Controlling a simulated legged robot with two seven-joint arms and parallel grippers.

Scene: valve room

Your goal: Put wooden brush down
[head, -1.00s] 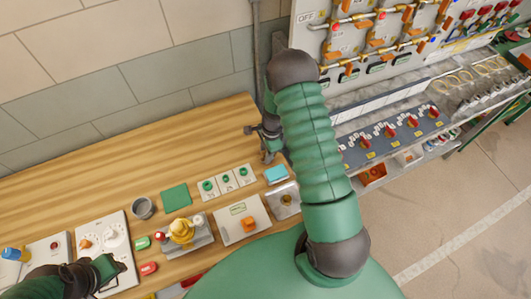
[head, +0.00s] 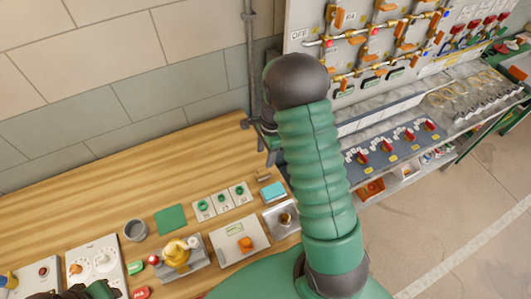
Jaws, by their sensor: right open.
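A small brown block-like thing, which looks like the wooden brush (head: 263,174), lies on the wooden bench just behind the light-blue pad (head: 273,191). My right gripper (head: 271,158) is open, just above and behind the brush in the picture, apart from it as far as I can see. My right forearm hides part of this gripper and the bench to its right. Part of my left arm's end (head: 95,291) shows at the bottom left edge; its fingers cannot be made out.
The wooden bench (head: 90,205) has free room at the back left. A green square (head: 170,219), a grey cup (head: 135,230), a yellow valve (head: 176,254) and several switch plates stand along its front. A valve panel (head: 350,40) and red-knob console (head: 395,145) are at right.

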